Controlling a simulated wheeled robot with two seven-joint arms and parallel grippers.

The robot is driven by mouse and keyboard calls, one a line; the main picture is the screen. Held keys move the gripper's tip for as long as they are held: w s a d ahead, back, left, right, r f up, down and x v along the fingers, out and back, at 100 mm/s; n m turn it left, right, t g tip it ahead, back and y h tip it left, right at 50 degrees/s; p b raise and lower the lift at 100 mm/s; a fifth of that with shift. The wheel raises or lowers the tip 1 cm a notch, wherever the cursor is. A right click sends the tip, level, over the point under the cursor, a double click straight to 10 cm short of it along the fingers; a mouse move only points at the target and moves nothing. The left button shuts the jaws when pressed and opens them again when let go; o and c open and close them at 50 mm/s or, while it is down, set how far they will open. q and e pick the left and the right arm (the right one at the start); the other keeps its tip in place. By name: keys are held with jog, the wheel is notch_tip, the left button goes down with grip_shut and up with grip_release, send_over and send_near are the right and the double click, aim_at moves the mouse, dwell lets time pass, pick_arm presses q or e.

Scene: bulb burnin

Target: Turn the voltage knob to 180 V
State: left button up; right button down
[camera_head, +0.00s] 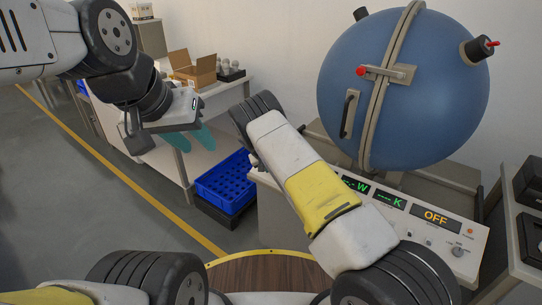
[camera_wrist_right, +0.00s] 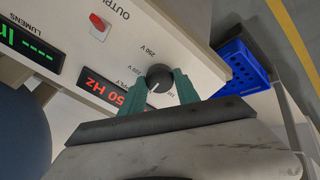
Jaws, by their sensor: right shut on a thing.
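The voltage knob (camera_wrist_right: 159,74) is a round black dial on the cream control panel (camera_wrist_right: 190,32), with printed volt marks such as 250 V around it. A small light pointer mark shows near its lower edge; I cannot read its exact setting. The teal fingers of my right gripper (camera_wrist_right: 160,88) are on either side of the knob and shut on it. In the head view my right arm hides this knob and gripper. My left gripper (camera_head: 172,142) hangs in the air at the left, its teal fingers apart and empty.
A red output switch (camera_wrist_right: 98,24) and lit red and green displays are near the knob. A large blue sphere (camera_head: 400,85) stands behind the panel. A bench (camera_head: 225,95) carries a cardboard box (camera_head: 193,72) and bulbs.

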jog(key=c, duration=0.9)
grip_release()
jog(key=v, duration=0.7)
jog(key=shift+r, duration=0.35)
jog(key=shift+s+r, duration=0.1)
jog(key=shift+s, duration=0.05)
jog(key=s+d+r+m+y, duration=0.1)
jog(key=s+d+r, duration=0.35)
jog(key=r, duration=0.45)
jog(key=s+d+r+m+g+y, duration=0.15)
jog(key=s+d+r, duration=0.3)
jog(key=r, duration=0.45)
jog(key=s+d+r+m+y, duration=0.1)
jog(key=s+d+r, duration=0.3)
jog(key=r, duration=0.5)
jog(key=s+d+r, duration=0.1)
jog(key=s+r, duration=0.2)
jog(key=s, duration=0.7)
jog(key=s+d+r+t+y, duration=0.1)
jog(key=s+r, duration=0.2)
jog(key=s, duration=0.7)
jog(key=s+d+r+n+t+y, duration=0.1)
jog(key=s+r, duration=0.2)
jog(key=s, duration=0.7)
jog(key=shift+s+d, duration=0.2)
jog(key=shift+s, duration=0.15)
